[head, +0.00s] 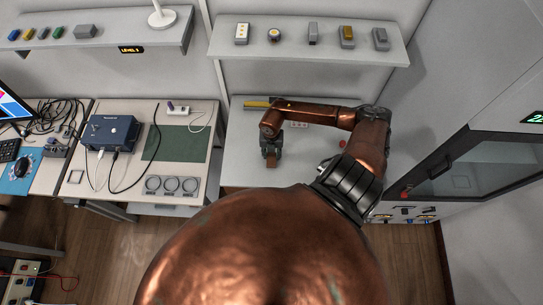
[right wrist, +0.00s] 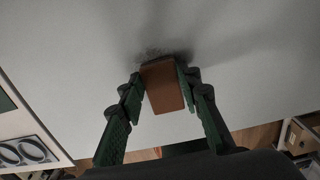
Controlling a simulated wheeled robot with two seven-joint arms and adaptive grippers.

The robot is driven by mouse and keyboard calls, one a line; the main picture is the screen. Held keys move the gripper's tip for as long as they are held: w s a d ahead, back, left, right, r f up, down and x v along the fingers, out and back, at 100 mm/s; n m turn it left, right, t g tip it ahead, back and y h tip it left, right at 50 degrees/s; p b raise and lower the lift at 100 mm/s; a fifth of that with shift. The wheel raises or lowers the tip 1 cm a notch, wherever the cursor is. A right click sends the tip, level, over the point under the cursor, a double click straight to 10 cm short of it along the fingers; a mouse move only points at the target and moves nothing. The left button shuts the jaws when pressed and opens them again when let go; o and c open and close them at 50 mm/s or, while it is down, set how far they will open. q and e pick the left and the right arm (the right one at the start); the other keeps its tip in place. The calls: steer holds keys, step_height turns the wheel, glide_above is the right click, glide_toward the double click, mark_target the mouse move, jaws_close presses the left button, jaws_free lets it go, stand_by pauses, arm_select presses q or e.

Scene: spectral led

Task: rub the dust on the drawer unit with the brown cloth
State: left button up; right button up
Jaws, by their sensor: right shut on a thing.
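The drawer unit's pale top (head: 243,150) lies in the middle of the head view, and fills most of the right wrist view (right wrist: 70,60). A dark grey smudge of dust (right wrist: 165,53) shows on it in the right wrist view, just beyond the cloth's far edge. My right gripper (head: 270,153) points down over the left part of this top. Its fingers are shut on the brown cloth (right wrist: 163,88), a small folded block. In the head view only a bit of the cloth (head: 271,163) shows below the fingers. Whether it touches the surface is unclear. My left gripper is out of view.
A yellow-and-black item (head: 257,104) and a small panel with red marks (head: 298,125) lie behind my right arm. A bench with a blue box (head: 112,132) and cables stands to the left. A shelf (head: 310,55) with several small devices hangs above. A dark-windowed cabinet (head: 480,165) stands right.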

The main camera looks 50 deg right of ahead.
steer(key=shift+d, duration=0.1)
steer(key=shift+w+d+b, duration=0.9)
steer(key=shift+w+d, duration=0.35)
steer(key=shift+d, duration=0.15)
steer(key=shift+w+d+r, duration=0.1)
steer(key=shift+w+d, duration=0.2)
steer(key=shift+r, duration=0.1)
steer(key=shift+s+a+p, duration=0.45)
steer(key=shift+s+a, duration=0.05)
steer(key=shift+a, duration=0.1)
steer(key=shift+s+a+p, duration=0.6)
steer(key=shift+s+a, duration=0.2)
steer(key=shift+a, duration=0.2)
steer(key=shift+s+a, duration=0.15)
